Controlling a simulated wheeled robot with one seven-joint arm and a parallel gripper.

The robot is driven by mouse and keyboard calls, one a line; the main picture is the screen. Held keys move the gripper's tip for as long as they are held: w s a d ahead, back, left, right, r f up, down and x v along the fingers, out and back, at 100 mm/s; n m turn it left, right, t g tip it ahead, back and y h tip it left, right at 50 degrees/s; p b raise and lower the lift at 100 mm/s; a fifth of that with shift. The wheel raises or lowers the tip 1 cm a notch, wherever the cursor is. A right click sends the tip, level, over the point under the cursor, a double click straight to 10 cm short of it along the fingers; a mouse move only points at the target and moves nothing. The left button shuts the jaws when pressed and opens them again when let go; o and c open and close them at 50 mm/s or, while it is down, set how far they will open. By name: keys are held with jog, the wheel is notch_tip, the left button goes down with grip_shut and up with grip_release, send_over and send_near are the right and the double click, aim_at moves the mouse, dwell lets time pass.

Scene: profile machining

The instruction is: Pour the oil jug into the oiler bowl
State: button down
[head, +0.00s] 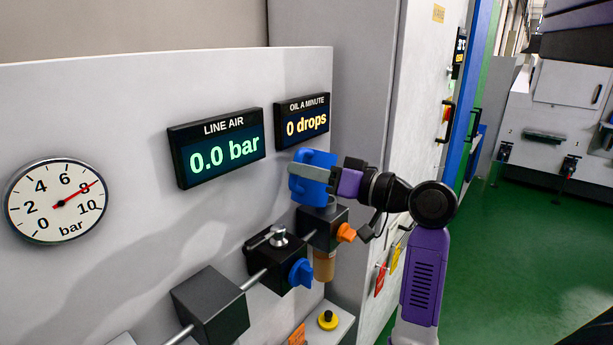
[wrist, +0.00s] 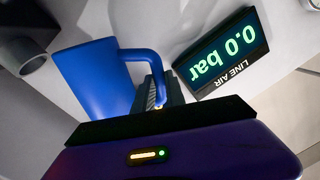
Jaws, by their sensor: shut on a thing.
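The blue oil jug (head: 314,160) is in my gripper (head: 309,172), just above the oiler's black block (head: 325,228) with its orange knob. In the wrist view the jug (wrist: 95,78) shows its side and its handle, and a grey finger of my gripper (wrist: 158,97) is at the handle. The jug looks somewhat tilted. Its mouth and any oil flow cannot be made out. The amber oiler bowl (head: 323,266) hangs under the black block. The oil display (head: 302,121) reads 0 drops.
The line air display (head: 219,147) reads 0.0 bar. A round gauge (head: 56,201) points near 8. A blue-knobbed unit (head: 280,262) and a black block (head: 210,303) sit on the pipe left of the oiler. A yellow button (head: 327,320) is below. A grey cabinet (head: 345,80) stands behind.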

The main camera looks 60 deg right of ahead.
aim_at(300, 187)
notch_tip(300, 187, down, 2)
jog(key=n+b, duration=0.2)
jog(key=b, duration=0.1)
jog(key=shift+f+b, duration=0.2)
jog(key=shift+b, duration=0.15)
jog(key=shift+d+f+n+b, duration=0.1)
jog(key=shift+f+n+b, duration=0.55)
jog(key=shift+b, duration=0.35)
jog(key=shift+n, duration=0.25)
jog(key=shift+r, duration=0.2)
jog(key=shift+d+f+n+b, duration=0.25)
jog(key=shift+f+n+b, duration=0.4)
jog(key=shift+b, duration=0.4)
jog(key=shift+r, duration=0.1)
